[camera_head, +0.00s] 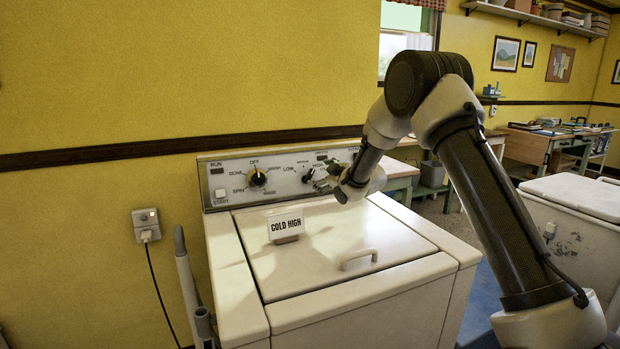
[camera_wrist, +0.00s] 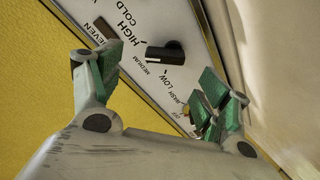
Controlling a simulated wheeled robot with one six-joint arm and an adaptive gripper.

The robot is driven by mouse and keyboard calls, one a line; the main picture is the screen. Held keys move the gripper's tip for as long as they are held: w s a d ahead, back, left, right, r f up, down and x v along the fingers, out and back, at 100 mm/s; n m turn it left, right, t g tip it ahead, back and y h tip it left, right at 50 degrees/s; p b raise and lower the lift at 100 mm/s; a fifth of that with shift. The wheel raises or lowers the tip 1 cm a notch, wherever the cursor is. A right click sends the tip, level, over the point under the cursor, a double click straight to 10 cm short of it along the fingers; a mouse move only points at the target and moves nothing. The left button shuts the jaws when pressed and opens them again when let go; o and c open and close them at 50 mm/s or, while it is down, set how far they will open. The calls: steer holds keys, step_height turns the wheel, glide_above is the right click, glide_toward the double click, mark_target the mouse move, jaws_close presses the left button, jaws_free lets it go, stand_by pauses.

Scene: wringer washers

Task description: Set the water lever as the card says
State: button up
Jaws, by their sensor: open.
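A white card (camera_head: 286,226) reading COLD HIGH stands on the washer lid. The panel (camera_head: 230,176) at the washer's back carries a dark knob (camera_head: 308,176) with LOW and HIGH beside it. In the wrist view this black knob (camera_wrist: 168,51) has a bar pointing left, near MEDIUM, between HIGH and LOW. The word COLD (camera_wrist: 100,20) and a small dark window lie beyond HIGH; no COLD control shows clearly. My gripper (camera_head: 326,184) is open in front of the panel. In the wrist view its green-padded fingers (camera_wrist: 158,80) are apart, with the knob seen between and beyond them, apparently untouched.
Another knob (camera_head: 258,178), marked OFF, DONE and SPIN, sits at the panel's left. The lid has a raised handle (camera_head: 358,258). A wall outlet (camera_head: 146,224) with a cord is at left. Another white machine (camera_head: 575,205) stands at right, behind my arm.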

mark_target(311, 176)
steer(key=w+a+n, duration=0.1)
steer(key=w, duration=0.1)
steer(key=w+a+f, duration=0.1)
steer(key=w, duration=0.1)
steer(key=w+a+f+n, duration=0.1)
steer(key=w+a, duration=0.1)
steer(key=shift+w+f+n, duration=0.2)
steer(key=shift+w+n, duration=0.05)
steer(key=shift+n, duration=0.05)
steer(key=c, duration=1)
